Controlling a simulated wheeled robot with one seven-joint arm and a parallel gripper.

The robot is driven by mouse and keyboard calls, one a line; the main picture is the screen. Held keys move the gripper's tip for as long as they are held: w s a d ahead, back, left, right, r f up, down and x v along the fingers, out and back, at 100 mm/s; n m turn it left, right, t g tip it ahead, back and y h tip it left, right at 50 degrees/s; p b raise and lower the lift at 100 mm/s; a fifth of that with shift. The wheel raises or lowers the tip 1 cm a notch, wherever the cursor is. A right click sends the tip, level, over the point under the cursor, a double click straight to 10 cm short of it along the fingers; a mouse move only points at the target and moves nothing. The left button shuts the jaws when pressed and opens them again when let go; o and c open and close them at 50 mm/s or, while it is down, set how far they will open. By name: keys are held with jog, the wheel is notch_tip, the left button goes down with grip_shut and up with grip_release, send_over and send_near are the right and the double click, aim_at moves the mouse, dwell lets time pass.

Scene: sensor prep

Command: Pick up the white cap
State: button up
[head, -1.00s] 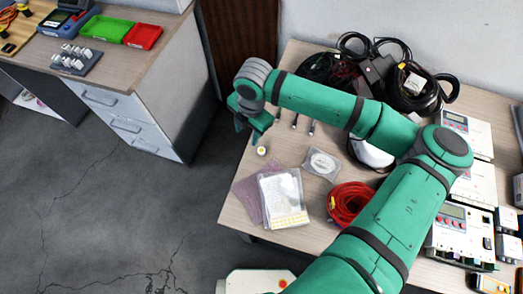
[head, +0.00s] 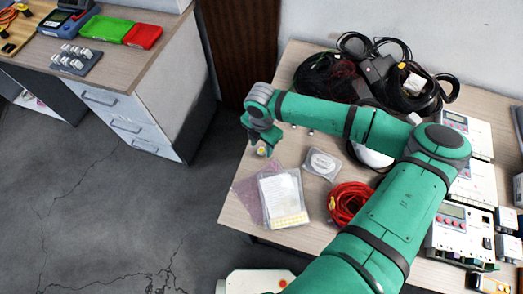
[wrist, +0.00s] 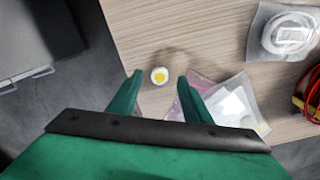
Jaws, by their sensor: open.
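The white cap (wrist: 159,76), round with a yellow centre, lies on the wood-topped table (wrist: 150,30) in the wrist view. It sits between and just beyond the tips of my gripper (wrist: 160,84), which is open and empty. In the head view my gripper (head: 262,146) is low over the table's left part, and the cap (head: 262,151) shows only partly beside the fingers. I cannot tell the exact height of the fingertips above it.
Bagged papers (head: 283,198) lie just in front of the cap. A bagged white coil (head: 322,163) and red cable (head: 349,203) lie to the right. Black cables (head: 412,88) are piled at the back. The table's left edge is close to the cap.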

jog(key=shift+f, duration=0.95)
jog(key=c, duration=1.1)
jog(key=shift+r, duration=0.1)
